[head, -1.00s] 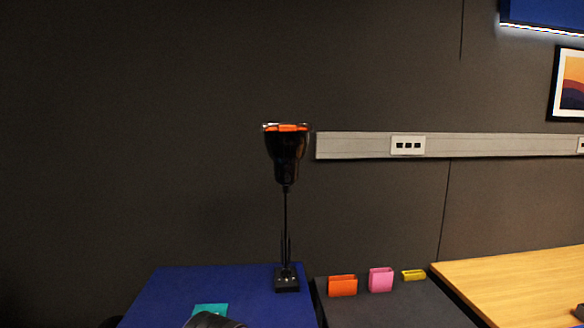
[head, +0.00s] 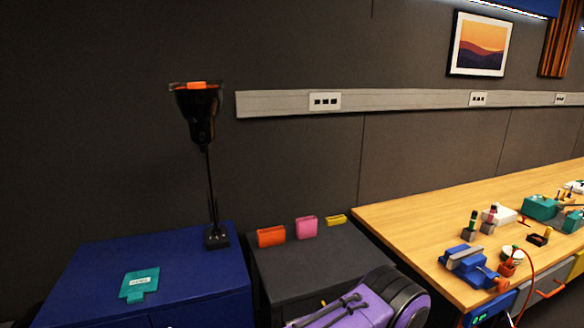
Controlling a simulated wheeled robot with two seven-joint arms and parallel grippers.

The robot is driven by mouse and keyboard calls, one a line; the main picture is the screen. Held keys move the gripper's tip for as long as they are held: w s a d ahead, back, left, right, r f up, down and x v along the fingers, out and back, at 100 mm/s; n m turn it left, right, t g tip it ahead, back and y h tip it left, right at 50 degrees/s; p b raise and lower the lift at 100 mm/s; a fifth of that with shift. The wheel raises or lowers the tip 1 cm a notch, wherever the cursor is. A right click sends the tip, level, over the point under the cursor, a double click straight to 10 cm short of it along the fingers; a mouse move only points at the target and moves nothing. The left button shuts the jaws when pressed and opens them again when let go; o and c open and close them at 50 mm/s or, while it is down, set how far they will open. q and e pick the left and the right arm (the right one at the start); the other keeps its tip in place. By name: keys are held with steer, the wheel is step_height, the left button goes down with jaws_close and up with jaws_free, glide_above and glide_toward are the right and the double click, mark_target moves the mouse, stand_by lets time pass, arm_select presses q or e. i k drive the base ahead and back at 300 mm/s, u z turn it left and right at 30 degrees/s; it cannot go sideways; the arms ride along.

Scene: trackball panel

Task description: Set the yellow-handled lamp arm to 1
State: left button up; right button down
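A black lamp (head: 202,118) with an orange piece on top of its shade stands on a thin stem and a small black base, on the blue cabinet (head: 85,262) at the left in the head view. The shade is tipped up and leans slightly left. I see no yellow handle on this lamp and no readable scale at it. Neither of my grippers can be made out in the head view.
A teal piece (head: 140,283) lies on the blue cabinet. Orange (head: 271,237), pink (head: 306,228) and yellow (head: 336,220) holders stand on a dark cabinet. The wooden bench (head: 400,222) at right holds several devices. A purple and black shape rises at bottom centre.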

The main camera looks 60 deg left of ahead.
mark_target(217, 232)
steer(key=z, duration=0.2)
steer(key=i, duration=1.2)
steer(key=u, duration=5.2)
steer(key=k, duration=0.85)
steer(key=z, duration=1.2)
steer(key=i, duration=0.35)
steer(key=u, duration=0.05)
